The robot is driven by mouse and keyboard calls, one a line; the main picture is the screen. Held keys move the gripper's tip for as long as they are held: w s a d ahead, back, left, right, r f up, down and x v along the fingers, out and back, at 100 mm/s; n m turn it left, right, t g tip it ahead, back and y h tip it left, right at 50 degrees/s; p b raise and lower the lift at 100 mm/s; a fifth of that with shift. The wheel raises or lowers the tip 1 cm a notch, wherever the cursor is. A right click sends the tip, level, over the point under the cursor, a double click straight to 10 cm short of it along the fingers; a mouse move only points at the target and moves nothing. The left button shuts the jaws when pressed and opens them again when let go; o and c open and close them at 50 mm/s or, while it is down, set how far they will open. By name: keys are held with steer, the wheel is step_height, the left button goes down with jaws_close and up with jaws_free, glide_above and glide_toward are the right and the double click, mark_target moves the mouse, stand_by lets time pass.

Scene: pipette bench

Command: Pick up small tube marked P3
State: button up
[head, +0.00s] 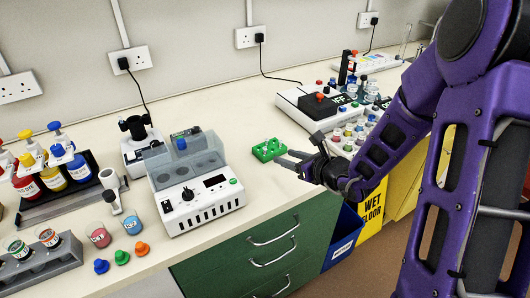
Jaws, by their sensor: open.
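My gripper (284,158) is open and hangs over the front part of the bench, at the near right side of a small green rack (262,155). The fingers point left and look empty. The rack stands on the bench top, and I cannot make out clearly what sits in it. No marking P3 is readable anywhere in the head view, so I cannot tell which thing is the small tube. My gripper and wrist may hide a little of the bench beside the rack.
A white device with a clear lid (200,185) stands left of the rack. A white machine (300,105) and several capped pots (350,138) stand to the right. Bottles (80,168), cups (132,222) and coloured stoppers (122,257) are at left. Bench behind the rack is clear.

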mark_target(265, 154)
steer(key=x, duration=0.9)
steer(key=shift+c, duration=0.3)
jaws_close()
